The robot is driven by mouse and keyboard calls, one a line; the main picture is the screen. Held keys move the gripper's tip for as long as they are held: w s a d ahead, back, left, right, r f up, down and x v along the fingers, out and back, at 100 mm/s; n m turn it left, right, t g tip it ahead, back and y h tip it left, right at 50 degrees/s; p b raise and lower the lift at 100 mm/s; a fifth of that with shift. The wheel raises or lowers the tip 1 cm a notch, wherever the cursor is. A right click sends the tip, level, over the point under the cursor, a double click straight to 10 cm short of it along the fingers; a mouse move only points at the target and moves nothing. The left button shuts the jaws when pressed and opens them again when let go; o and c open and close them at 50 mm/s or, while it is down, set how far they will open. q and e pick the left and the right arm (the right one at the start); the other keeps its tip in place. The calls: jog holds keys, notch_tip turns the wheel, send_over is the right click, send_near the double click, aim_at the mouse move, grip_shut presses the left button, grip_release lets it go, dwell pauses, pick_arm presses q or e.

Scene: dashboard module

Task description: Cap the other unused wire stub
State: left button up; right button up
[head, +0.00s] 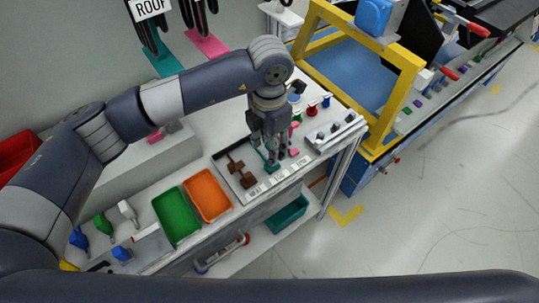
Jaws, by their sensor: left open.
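My left gripper (278,160) points down over a grey tray (222,158) on the white bench. It is open, with its fingers close to a small teal piece (270,167) and a pink piece (294,126). I cannot tell whether the fingers touch either one. Brown pieces (237,169) lie in the tray left of the gripper. No wire stub or cap can be told for certain at this size, and the gripper hides part of the tray. My right gripper is not in view.
Green (177,214) and orange (207,194) bins stand left of the tray. Small red (312,109) and blue (326,101) pieces stand behind a white block (335,131). A yellow frame (398,92) rises at the right. The floor at the lower right is clear.

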pick_arm(q)
jog(key=shift+r, duration=2.25)
